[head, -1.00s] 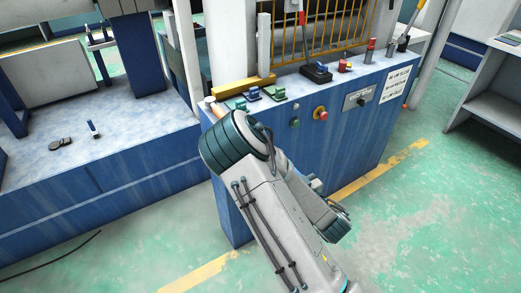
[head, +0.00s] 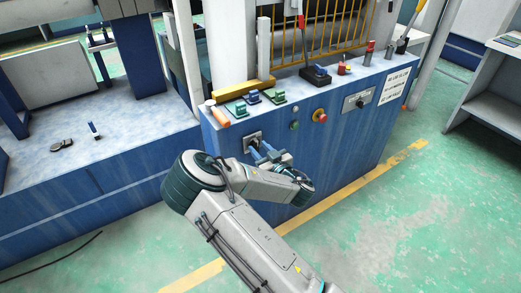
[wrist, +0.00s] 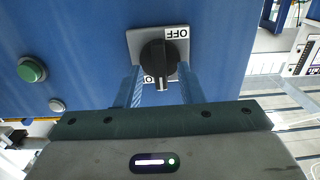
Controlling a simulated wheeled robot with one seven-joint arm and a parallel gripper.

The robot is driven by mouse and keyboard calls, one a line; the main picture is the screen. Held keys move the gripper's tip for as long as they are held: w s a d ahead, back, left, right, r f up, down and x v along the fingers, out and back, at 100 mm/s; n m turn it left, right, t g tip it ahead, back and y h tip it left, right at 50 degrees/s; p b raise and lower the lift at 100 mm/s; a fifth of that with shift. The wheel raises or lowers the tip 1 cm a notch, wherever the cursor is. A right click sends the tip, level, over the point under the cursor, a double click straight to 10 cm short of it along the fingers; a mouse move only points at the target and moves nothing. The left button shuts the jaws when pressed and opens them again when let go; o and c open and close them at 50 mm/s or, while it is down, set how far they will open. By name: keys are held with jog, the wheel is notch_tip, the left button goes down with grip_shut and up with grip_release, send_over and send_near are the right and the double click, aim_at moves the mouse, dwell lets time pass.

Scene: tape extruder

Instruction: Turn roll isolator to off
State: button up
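A black rotary knob (wrist: 158,60) sits on a grey plate (wrist: 137,40) on the blue cabinet face. In the wrist view the plate reads OFF at the top and a partly hidden ON at the bottom, both upside down. The knob's handle points down in that view, beside ON. My gripper (wrist: 160,84) is open, with one finger on each side of the handle's lower end and small gaps showing. In the head view the gripper (head: 262,154) is at the left switch plate (head: 252,137). No roll isolator name is readable.
A second rotary switch (head: 358,99) is farther right on the cabinet (head: 335,140). Levers (head: 253,97) stand on top at left. Green floor (head: 430,215) is clear at right.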

jog(key=shift+w+a, duration=0.1)
jog(key=shift+w, duration=0.05)
jog(key=shift+c, duration=0.3)
grip_shut()
